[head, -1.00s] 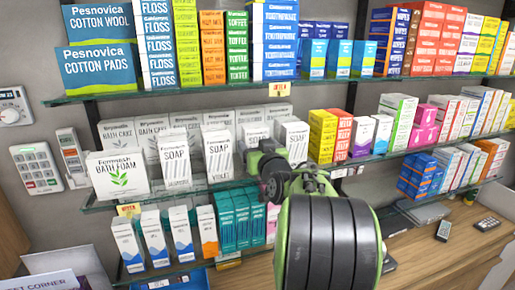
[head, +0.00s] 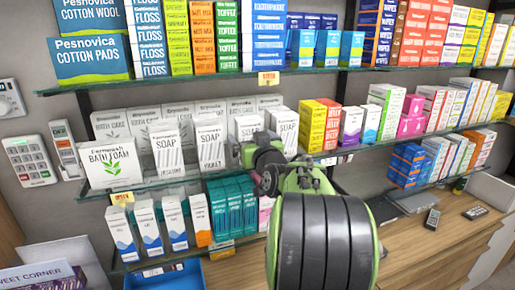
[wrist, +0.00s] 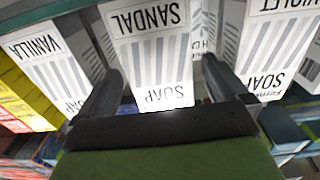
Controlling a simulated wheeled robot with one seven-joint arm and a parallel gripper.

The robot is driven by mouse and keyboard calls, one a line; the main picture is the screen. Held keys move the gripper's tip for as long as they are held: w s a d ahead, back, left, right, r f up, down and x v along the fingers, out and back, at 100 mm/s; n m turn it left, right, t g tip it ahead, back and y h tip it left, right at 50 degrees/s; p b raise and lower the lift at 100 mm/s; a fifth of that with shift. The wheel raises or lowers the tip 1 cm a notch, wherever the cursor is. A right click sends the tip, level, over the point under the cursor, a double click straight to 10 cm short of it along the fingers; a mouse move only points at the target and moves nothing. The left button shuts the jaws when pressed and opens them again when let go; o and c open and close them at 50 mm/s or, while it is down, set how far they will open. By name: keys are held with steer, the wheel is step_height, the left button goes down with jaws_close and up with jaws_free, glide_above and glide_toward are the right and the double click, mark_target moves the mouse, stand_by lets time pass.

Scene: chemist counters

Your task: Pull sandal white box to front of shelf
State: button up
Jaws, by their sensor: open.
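The sandal white box (wrist: 150,50) is a white soap box with grey stripes, seen upside down in the wrist view. In the head view it (head: 247,123) stands upright on the middle shelf, its lower part hidden by my gripper (head: 256,147). In the wrist view my gripper (wrist: 160,80) is open, with one dark finger on each side of the sandal box. I cannot tell whether the fingers touch it. A vanilla soap box (wrist: 48,60) is outside the left finger and a violet soap box (wrist: 275,45) outside the right finger.
Yellow boxes (head: 312,127) stand to the right of the soaps. Boxes crowd the shelves above and below. The wooden counter (head: 420,250) is mostly clear at right.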

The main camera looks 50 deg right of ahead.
steer(key=b+v, duration=0.5)
steer(key=v, duration=1)
steer(key=shift+a, duration=0.15)
steer(key=shift+s, duration=0.15)
